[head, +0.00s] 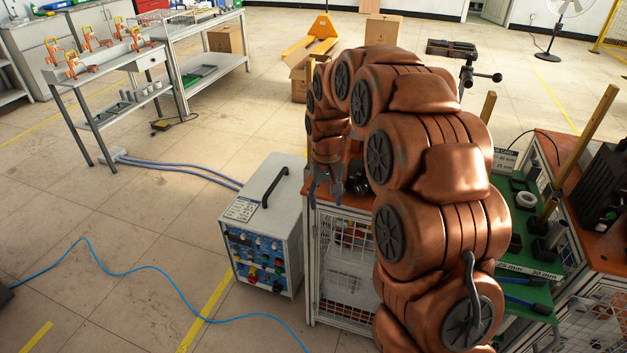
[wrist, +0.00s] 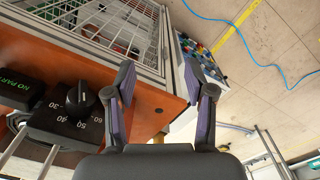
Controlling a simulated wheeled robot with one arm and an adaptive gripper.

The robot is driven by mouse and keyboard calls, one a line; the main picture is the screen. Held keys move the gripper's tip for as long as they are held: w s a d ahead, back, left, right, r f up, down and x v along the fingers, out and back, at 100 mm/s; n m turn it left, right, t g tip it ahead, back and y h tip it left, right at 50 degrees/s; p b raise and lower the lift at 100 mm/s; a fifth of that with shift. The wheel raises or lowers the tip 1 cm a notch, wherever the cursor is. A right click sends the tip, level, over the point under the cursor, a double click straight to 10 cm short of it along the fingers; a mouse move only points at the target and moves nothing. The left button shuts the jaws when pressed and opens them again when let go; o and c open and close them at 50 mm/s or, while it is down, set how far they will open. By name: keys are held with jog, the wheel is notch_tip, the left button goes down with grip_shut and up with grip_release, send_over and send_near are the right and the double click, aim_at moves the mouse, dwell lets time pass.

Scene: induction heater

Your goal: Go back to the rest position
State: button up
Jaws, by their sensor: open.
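My gripper (head: 327,190) hangs at the end of my copper-coloured arm in the head view, beside the left edge of the orange-topped workbench (head: 340,203). In the wrist view my gripper (wrist: 160,105) has its two fingers apart with nothing between them. A black timer dial (wrist: 80,98) on a dark box sits on the bench to the left of the fingers. A "NO PART" box (wrist: 22,92) stands further left. My arm hides much of the bench in the head view.
A grey power unit (head: 265,225) stands on the floor left of the bench. A blue cable (head: 140,268) crosses the floor. A green board (head: 520,250) with fixtures and upright posts lies right of my arm. A table with orange clamps (head: 110,70) stands far left.

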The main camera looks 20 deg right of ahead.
jog(key=s+a+r, duration=0.1)
jog(key=s+r, duration=0.1)
jog(key=s, duration=1)
jog(key=s+a+r+g+p, duration=0.1)
jog(key=s+a+r, duration=0.1)
jog(key=s, duration=1)
jog(key=s+a+r+n+p, duration=0.1)
jog(key=s+r, duration=0.3)
jog(key=s, duration=0.9)
jog(key=shift+a+g, duration=0.4)
jog(key=shift+a, duration=0.1)
